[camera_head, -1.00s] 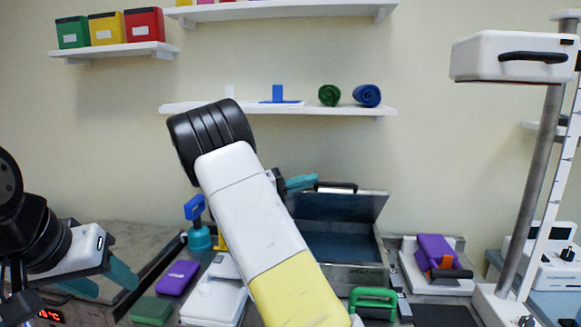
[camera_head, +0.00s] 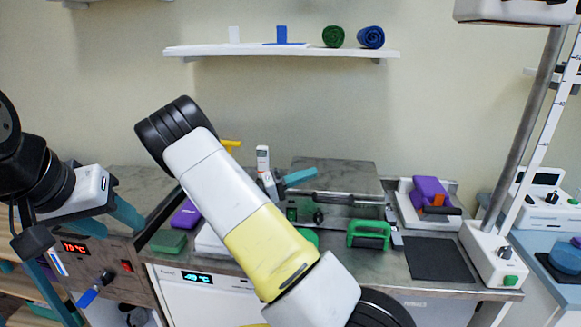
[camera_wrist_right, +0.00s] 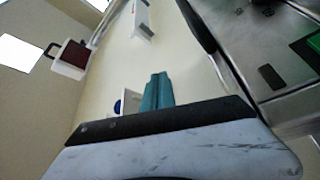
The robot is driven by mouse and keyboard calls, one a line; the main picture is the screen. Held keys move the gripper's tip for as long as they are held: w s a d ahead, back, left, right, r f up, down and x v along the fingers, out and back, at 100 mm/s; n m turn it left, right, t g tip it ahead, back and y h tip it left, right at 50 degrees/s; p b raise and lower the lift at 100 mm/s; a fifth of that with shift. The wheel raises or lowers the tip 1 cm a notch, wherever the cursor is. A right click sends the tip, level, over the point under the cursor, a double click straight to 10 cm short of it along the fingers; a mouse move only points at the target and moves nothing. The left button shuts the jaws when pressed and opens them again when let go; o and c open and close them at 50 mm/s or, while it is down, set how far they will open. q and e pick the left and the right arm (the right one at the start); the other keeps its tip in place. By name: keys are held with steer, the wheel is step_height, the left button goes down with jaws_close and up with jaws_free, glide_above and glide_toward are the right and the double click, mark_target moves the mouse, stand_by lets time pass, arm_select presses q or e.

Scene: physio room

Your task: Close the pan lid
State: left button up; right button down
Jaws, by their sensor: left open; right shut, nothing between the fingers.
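The pan is a wide steel box on the counter, seen right of centre in the head view (camera_head: 350,212). Its grey lid (camera_head: 338,172) lies down over it, with the dark handle bar along the front edge; the inside is hidden. My right gripper (camera_head: 302,177) is shut and empty, its teal fingers at the left part of the lid, above or beside it; contact cannot be told. In the right wrist view its fingers (camera_wrist_right: 157,92) show left of the pan's steel body (camera_wrist_right: 285,75). My left gripper (camera_head: 105,268) is open and empty at the far left, away from the pan.
A green-handled block (camera_head: 370,234) stands before the pan. A purple item on a white base (camera_head: 430,195) and a dark mat (camera_head: 440,258) lie to the right. A green block (camera_head: 168,242) lies left. My right arm hides the middle of the counter.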

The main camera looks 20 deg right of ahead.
steer(key=shift+a+f, duration=0.1)
stand_by(0.4)
steer(key=v, duration=0.7)
steer(key=s+d+n+g+y, duration=0.2)
steer(key=s+d+y, duration=0.1)
steer(key=s+y, duration=1.1)
steer(key=s+a+r+n+t+y, duration=0.4)
steer(key=s+a+r+t+y, duration=0.5)
steer(key=r, duration=0.3)
steer(key=shift+s+a+r+n, duration=0.2)
steer(key=shift+s+r+n, duration=0.15)
steer(key=shift+s, duration=0.4)
